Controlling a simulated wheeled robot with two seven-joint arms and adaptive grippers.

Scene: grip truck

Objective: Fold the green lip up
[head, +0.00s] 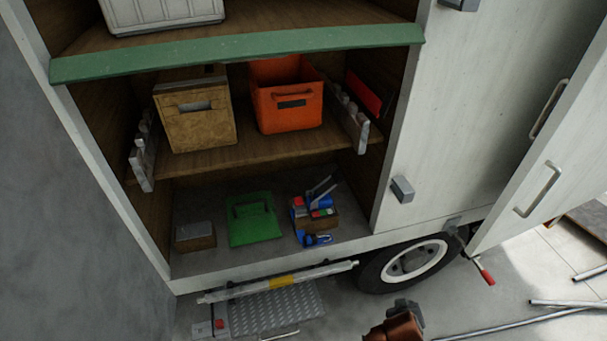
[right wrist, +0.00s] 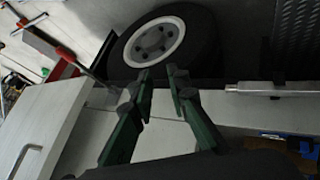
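The green lip (head: 240,53) is a long green board along the front edge of the top shelf of the truck's open compartment. It spans the whole opening, and the wooden shelf floor shows above and behind it. Its exact angle is hard to judge. My right gripper (right wrist: 159,73) is open and empty in the right wrist view, with the truck wheel beyond its fingers and no contact visible. Part of my right arm shows at the bottom of the head view, far below the lip. My left gripper is out of view.
A white crate (head: 162,13) stands on the top shelf behind the lip. Below are a tan bin (head: 195,125) and an orange bin (head: 290,112). An open door (head: 545,150) stands at the right, past the wheel (head: 412,262). Metal rods lie on the floor.

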